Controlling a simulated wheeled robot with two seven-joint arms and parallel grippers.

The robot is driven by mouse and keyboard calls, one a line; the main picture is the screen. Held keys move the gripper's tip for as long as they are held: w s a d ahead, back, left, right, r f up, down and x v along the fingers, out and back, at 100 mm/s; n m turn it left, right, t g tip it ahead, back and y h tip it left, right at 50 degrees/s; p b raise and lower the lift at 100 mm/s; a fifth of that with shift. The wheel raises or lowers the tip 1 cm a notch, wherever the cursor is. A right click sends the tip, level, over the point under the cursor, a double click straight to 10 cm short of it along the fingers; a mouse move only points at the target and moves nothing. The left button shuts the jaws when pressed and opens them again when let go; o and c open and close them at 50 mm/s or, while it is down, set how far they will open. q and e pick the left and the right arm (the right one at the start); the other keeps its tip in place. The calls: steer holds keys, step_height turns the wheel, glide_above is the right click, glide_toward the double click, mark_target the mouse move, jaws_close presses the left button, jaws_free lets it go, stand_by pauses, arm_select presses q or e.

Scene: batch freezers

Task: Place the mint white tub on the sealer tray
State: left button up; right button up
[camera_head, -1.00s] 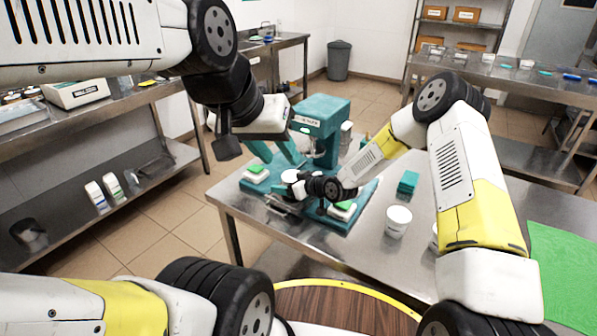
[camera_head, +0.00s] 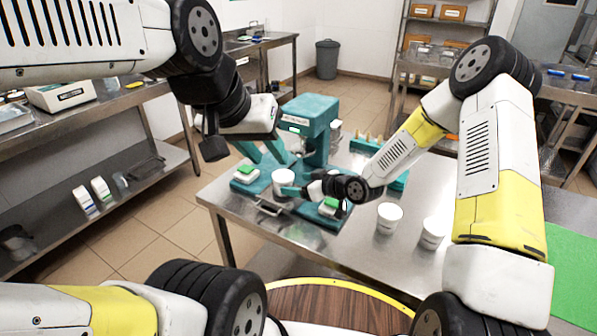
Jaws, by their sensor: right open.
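The teal sealer (camera_head: 308,125) stands on the steel table with its teal base and small metal tray (camera_head: 272,206) in front. A white tub (camera_head: 283,183) stands upright at the sealer's front, over the tray area; no flavour label is readable. Its bottom contact is partly hidden. My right gripper (camera_head: 292,190) is open just right of this tub, with a teal finger close to its side; contact cannot be told. My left gripper (camera_head: 263,152) is open and empty, its teal fingers apart above and behind the tub. Two more white tubs, a nearer one (camera_head: 433,233) and another (camera_head: 389,217), stand to the right.
Green-topped white blocks sit left (camera_head: 246,174) and right (camera_head: 331,205) on the sealer base. A teal rack (camera_head: 366,146) stands behind my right forearm. The table's front between sealer and tubs is clear. A green mat (camera_head: 573,265) lies far right.

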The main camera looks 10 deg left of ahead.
steer(key=shift+s+d+r, duration=0.25)
steer(key=shift+d, duration=0.2)
steer(key=s+d+r+m+h, duration=0.2)
steer(key=d+r+h, duration=0.2)
steer(key=d+r, duration=0.55)
steer(key=s+d+r+m+h, duration=0.3)
steer(key=d+r+h, duration=0.1)
steer(key=d+r, duration=0.5)
steer(key=s+d+r+m, duration=0.2)
steer(key=s+r, duration=0.1)
steer(key=s, duration=0.4)
steer(key=s+d+r+m, duration=0.2)
steer(key=s+d, duration=0.1)
steer(key=s, duration=0.4)
steer(key=s+d+r+m, duration=0.1)
steer(key=s+d+r, duration=0.2)
steer(key=s, duration=0.5)
steer(key=shift+r+m+g+h, duration=0.3)
steer(key=shift+r+m+g, duration=0.05)
steer(key=shift+m+g, duration=0.05)
arm_select(q)
steer(key=shift+c, duration=0.3)
arm_select(e)
steer(key=shift+w+d, duration=0.1)
